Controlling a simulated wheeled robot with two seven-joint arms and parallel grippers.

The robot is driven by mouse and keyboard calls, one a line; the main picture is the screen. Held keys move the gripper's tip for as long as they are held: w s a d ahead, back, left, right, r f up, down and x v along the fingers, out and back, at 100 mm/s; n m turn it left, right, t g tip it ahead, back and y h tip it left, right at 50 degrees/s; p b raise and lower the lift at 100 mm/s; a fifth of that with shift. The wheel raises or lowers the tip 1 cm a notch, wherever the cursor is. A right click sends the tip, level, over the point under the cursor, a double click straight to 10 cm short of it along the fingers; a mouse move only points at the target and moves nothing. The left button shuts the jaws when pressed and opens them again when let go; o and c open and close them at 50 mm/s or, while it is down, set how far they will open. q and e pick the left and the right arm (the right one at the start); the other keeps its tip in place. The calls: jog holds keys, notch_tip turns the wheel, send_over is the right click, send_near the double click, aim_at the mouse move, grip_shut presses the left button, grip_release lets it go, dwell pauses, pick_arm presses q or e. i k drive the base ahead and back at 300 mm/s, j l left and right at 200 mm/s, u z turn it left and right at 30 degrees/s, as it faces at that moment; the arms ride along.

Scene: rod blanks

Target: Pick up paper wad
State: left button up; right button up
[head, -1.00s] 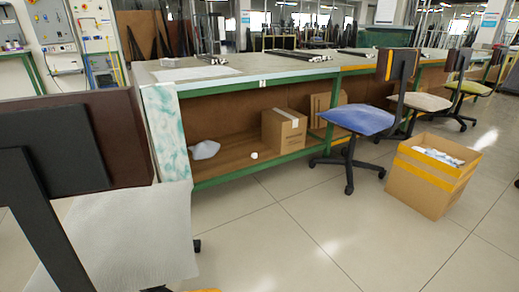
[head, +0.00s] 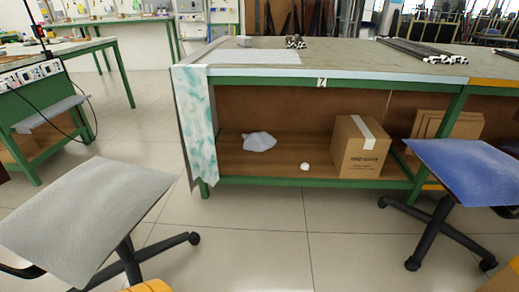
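A small whitish, rounded lump that looks like the paper wad (head: 305,166) lies on the low brown shelf (head: 282,174) under the long workbench, near the shelf's front edge. A larger pale, crumpled bag-like thing (head: 260,142) lies to its left and farther back. Neither of my grippers shows in the head view.
A taped cardboard box (head: 361,148) stands right of the lump on the shelf. A grey chair (head: 85,215) is at front left and a blue chair (head: 468,168) at right. Tile floor (head: 270,235) between them is clear. A patterned cloth (head: 201,125) hangs at the bench's left end.

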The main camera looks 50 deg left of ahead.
aim_at(304, 167)
jog(key=i+j+u, duration=0.25)
jog(key=i+u, duration=0.65)
jog(key=i, duration=0.2)
